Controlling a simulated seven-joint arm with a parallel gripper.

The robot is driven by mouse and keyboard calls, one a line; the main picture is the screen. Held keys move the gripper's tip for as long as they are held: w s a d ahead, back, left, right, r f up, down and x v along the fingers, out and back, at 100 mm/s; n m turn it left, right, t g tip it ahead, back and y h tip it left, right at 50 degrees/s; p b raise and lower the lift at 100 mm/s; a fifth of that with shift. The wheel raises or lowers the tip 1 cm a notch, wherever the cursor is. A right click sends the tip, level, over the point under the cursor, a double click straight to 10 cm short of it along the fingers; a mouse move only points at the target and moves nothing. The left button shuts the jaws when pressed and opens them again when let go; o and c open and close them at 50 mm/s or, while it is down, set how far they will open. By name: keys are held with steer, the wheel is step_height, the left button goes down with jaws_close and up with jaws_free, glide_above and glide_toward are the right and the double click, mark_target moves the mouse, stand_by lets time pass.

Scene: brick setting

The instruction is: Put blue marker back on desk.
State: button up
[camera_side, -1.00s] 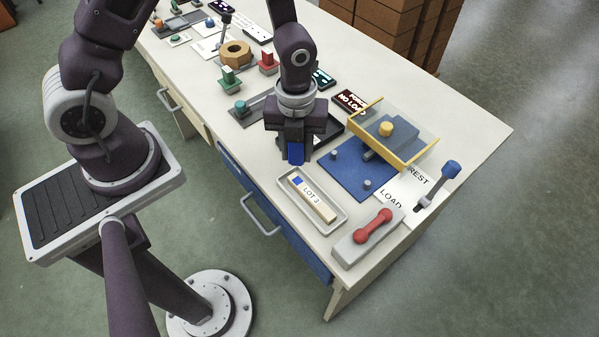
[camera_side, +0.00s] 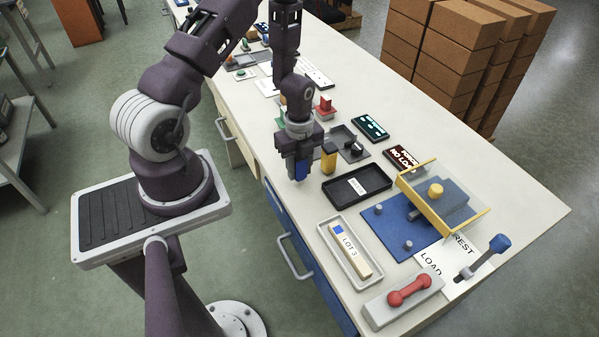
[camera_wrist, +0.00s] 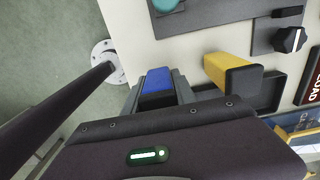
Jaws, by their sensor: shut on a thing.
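The blue marker (camera_side: 300,171) is a short blue block clasped in my gripper (camera_side: 299,168). Its lower end points down, low over bare white desk (camera_side: 318,203) near the drawer-side edge. I cannot tell whether it touches the desk. In the wrist view the blue marker (camera_wrist: 158,80) sits between the two fingers of my gripper (camera_wrist: 158,97); its upper part is hidden by the fingers. A yellow block (camera_side: 329,158) stands upright just right of my gripper, apart from the marker; it also shows in the wrist view (camera_wrist: 225,70).
A black tray (camera_side: 384,195) lies right of the gripper. A grey panel with a dark knob (camera_side: 353,146) is behind.

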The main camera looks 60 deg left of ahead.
steer(key=shift+f, duration=0.75)
steer(key=shift+f, duration=0.1)
steer(key=o, duration=1)
